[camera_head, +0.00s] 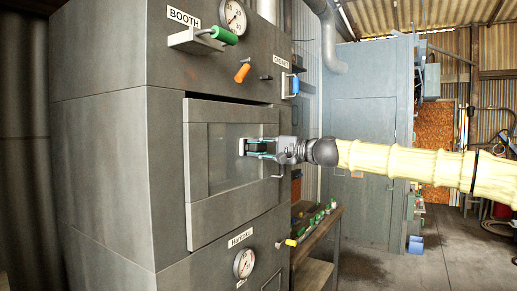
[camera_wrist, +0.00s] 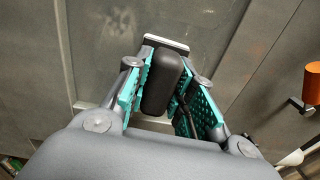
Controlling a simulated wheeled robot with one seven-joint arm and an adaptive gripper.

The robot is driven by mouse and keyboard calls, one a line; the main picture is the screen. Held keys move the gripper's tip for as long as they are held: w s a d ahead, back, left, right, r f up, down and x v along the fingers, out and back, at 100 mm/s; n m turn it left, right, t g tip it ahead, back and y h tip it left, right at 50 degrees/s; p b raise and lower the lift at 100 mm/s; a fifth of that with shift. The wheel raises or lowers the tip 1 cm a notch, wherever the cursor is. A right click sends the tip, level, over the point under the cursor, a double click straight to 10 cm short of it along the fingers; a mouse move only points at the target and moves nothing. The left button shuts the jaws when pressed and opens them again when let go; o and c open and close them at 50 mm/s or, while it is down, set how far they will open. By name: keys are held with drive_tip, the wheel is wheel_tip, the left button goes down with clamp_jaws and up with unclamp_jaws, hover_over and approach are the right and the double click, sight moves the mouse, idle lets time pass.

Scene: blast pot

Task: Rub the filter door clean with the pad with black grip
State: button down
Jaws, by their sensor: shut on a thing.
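The filter door (camera_head: 228,165) is a grey framed panel with a recessed centre, on the front of the big grey cabinet. It stands slightly proud at its upper edge. My gripper (camera_head: 258,147) is at the door's right half. It is shut on the pad's black grip (camera_wrist: 161,82), between teal finger pads in the wrist view. The pad's pale edge (camera_wrist: 166,43) shows beyond the grip, close to the grey door surface (camera_wrist: 110,30). I cannot tell whether the pad touches it. Faint pale smudges show on the door in the wrist view.
Above the door are a green-handled lever (camera_head: 222,34), an orange handle (camera_head: 242,73) and a gauge (camera_head: 233,17). A blue handle (camera_head: 294,84) is at the upper right. Below are another gauge (camera_head: 244,263) and a yellow lever (camera_head: 290,242). A bench (camera_head: 318,240) stands right of the cabinet.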

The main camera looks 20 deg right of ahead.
drive_tip(key=shift+w+d+f, duration=0.15)
drive_tip(key=shift+w+d, duration=0.5)
drive_tip(key=shift+d, duration=0.15)
drive_tip(key=shift+s+a, duration=0.1)
drive_tip(key=shift+a, duration=0.05)
drive_tip(key=shift+s+a+f+b, duration=0.2)
drive_tip(key=shift+s+a+b, duration=0.15)
drive_tip(key=shift+a, duration=0.1)
drive_tip(key=shift+s+a+r, duration=0.15)
drive_tip(key=shift+s+a, duration=0.2)
drive_tip(key=shift+a, duration=0.1)
drive_tip(key=shift+s+a+r+b, duration=0.1)
drive_tip(key=shift+s+a+b, duration=0.1)
drive_tip(key=shift+s+a, duration=0.5)
drive_tip(key=shift+s+a+r+b, duration=0.15)
drive_tip(key=shift+s+a, duration=0.3)
drive_tip(key=shift+a, duration=0.3)
drive_tip(key=shift+f, duration=0.1)
